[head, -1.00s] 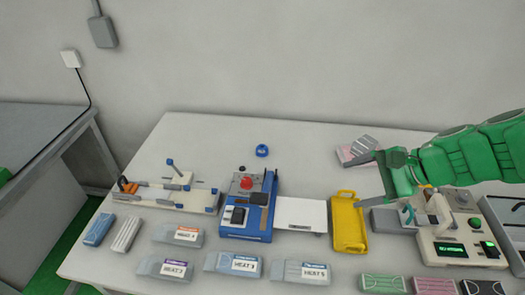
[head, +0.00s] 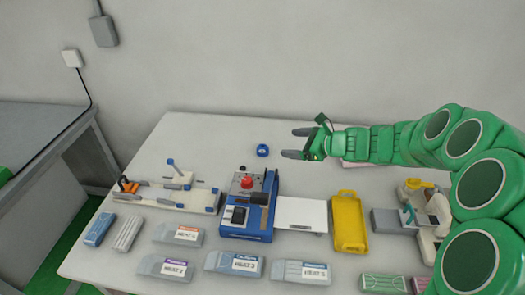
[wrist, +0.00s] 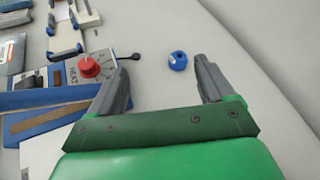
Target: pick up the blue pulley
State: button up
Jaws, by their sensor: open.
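The blue pulley (head: 262,150) is a small round blue piece lying on the table behind the blue heat machine. In the wrist view the blue pulley (wrist: 178,60) lies ahead of the fingertips, between their lines and nearer the right finger. My gripper (head: 290,143) is open and empty, to the right of the pulley in the head view, with its fingers pointing left toward it. In the wrist view my gripper (wrist: 160,72) shows both grey fingers spread apart. Nothing hides the pulley.
The blue heat machine (head: 262,200) with a red knob (head: 247,182) stands in front of the pulley. A white plate (head: 300,214) and a yellow tray (head: 348,222) stand to its right. The table around the pulley is clear.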

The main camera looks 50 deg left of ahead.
aim_at(266, 149)
jog(key=a+f+m, duration=0.1)
jog(key=a+f, duration=0.1)
jog(key=f, duration=0.1)
jog(key=w+a+f+m+t, duration=0.1)
jog(key=a+f+m, duration=0.1)
jog(key=a+f, duration=0.1)
jog(key=a+f+m, duration=0.1)
jog(key=a+f, duration=0.2)
jog(key=f, duration=0.1)
jog(key=shift+w+a+f+t+y, duration=0.2)
jog(key=shift+f+t+y, duration=0.1)
jog(key=shift+y, duration=0.1)
jog(key=shift+x, duration=3.15)
jog(key=shift+a+f, duration=0.3)
jog(key=shift+a, duration=0.3)
jog(key=shift+c, duration=0.2)
jog(key=c, duration=1.1)
jog(key=shift+r, duration=0.1)
